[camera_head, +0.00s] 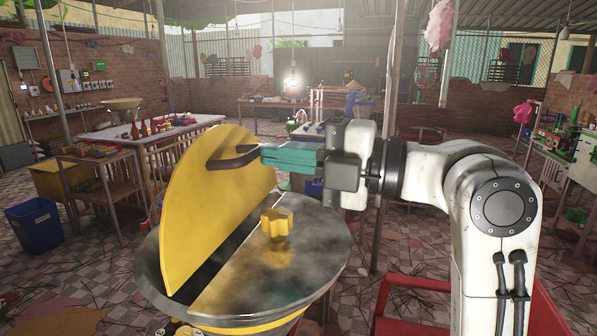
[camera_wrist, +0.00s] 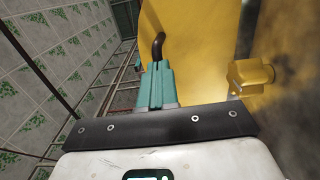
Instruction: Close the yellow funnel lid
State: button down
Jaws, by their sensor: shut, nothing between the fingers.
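The yellow funnel lid (camera_head: 210,207) is a half-disc standing raised, close to upright, along the middle of the metal funnel top. Its dark curved handle (camera_head: 232,160) sticks out near its upper part. The lid also fills the upper middle of the wrist view (camera_wrist: 205,60), with the handle (camera_wrist: 158,45) just ahead of my fingertips. My gripper (camera_head: 264,154) has teal fingers, shut and empty, at the right end of the handle in the head view. I cannot tell whether the fingertips touch the handle or the lid. The wrist view also shows the closed fingers (camera_wrist: 157,68).
The fixed half of the funnel top (camera_head: 300,265) is flat metal with a yellow star-shaped knob (camera_head: 277,222). A dark opening lies between the lid and the fixed half. A red frame (camera_head: 420,285) stands at the lower right. A blue bin (camera_head: 36,225) and a table are at left.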

aim_at(224, 133)
jog(key=a+h+p, duration=0.1)
jog(key=w+a+r+g+h+p, duration=0.1)
jog(key=a+h, duration=0.1)
jog(key=w+a+g+h+p, duration=0.1)
jog(key=a+h, duration=0.1)
jog(key=shift+w+a+r, duration=0.15)
jog(key=shift+a+r, duration=0.05)
jog(key=shift+r, duration=0.1)
jog(key=shift+g+h, duration=0.3)
jog(key=shift+h, duration=0.5)
jog(key=a, duration=0.1)
jog(key=w+a, duration=0.1)
jog(key=a, duration=0.1)
jog(key=a+f, duration=0.1)
jog(key=shift+w+a+p, duration=0.2)
jog(key=shift+w+p, duration=0.15)
jog(key=shift+w, duration=0.05)
jog(key=shift+f+b+x, duration=0.15)
jog(key=shift+b+x, duration=0.1)
jog(key=shift+x, duration=1.35)
jog(key=shift+f+b+x, duration=0.15)
jog(key=shift+b+x, duration=0.1)
jog(key=shift+x, duration=1.4)
jog(key=shift+s+d, duration=0.15)
